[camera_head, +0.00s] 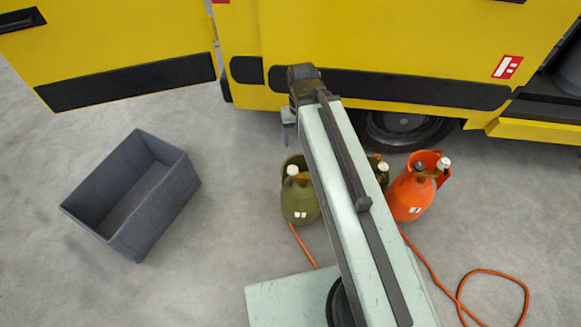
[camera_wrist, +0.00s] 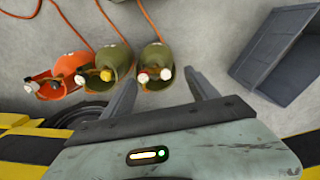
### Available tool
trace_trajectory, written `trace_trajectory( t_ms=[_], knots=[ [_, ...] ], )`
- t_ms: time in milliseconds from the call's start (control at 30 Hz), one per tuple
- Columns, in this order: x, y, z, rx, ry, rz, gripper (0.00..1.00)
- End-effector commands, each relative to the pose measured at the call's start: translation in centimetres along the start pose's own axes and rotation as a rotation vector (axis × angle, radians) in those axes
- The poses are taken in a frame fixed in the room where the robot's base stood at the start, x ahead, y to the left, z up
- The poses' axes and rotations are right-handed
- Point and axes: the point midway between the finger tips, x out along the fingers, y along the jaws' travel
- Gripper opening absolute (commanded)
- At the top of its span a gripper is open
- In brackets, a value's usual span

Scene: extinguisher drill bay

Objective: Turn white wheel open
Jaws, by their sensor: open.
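Three gas cylinders stand together on the floor. The left green cylinder (camera_head: 300,203) carries a white wheel (camera_head: 292,170) on top, and it shows at the right of the group in the wrist view (camera_wrist: 152,57). There its valve has a white wheel (camera_wrist: 166,74) and a red-and-white part (camera_wrist: 143,78). The middle green cylinder (camera_wrist: 115,57) has a yellow knob (camera_wrist: 106,75) and is mostly behind my arm in the head view. The orange cylinder (camera_head: 409,197) has a white knob (camera_head: 443,163). My gripper (camera_wrist: 161,76) is open and empty, its fingers framing the left green cylinder's valve, apparently apart from it.
A grey open crate (camera_head: 150,215) stands on the floor left of the cylinders. A yellow truck (camera_head: 400,40) with black bumper strips and a wheel (camera_head: 400,125) is close behind. An orange hose (camera_head: 470,275) lies on the floor at right. Floor between crate and cylinders is clear.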

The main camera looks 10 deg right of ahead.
Motion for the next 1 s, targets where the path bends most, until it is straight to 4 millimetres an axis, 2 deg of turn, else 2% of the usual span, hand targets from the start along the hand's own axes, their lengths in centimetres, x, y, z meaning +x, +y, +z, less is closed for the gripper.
trace_trajectory(
  t_ms=[33,167,200,400,533,600,700,800,1000],
  knots=[
    [2.4,1.0,-0.8,0.068,0.0,0.0,0.69],
    [8.9,0.9,-3.5,0.4,0.0,0.0,0.69],
    [11.3,0.8,-4.5,0.533,0.0,0.0,0.69],
    [21.7,0.5,-9.4,1.23,0.0,0.0,0.69],
    [27.1,0.2,-12.1,1.636,0.0,0.0,0.69],
    [29.1,0.2,-13.1,1.808,0.0,0.0,0.69],
    [30.8,0.1,-14.2,1.983,0.0,0.0,0.69],
    [31.3,0.0,-14.6,2.076,0.0,0.0,0.69],
    [31.2,0.0,-14.6,2.105,0.0,0.0,0.69]
  ],
)
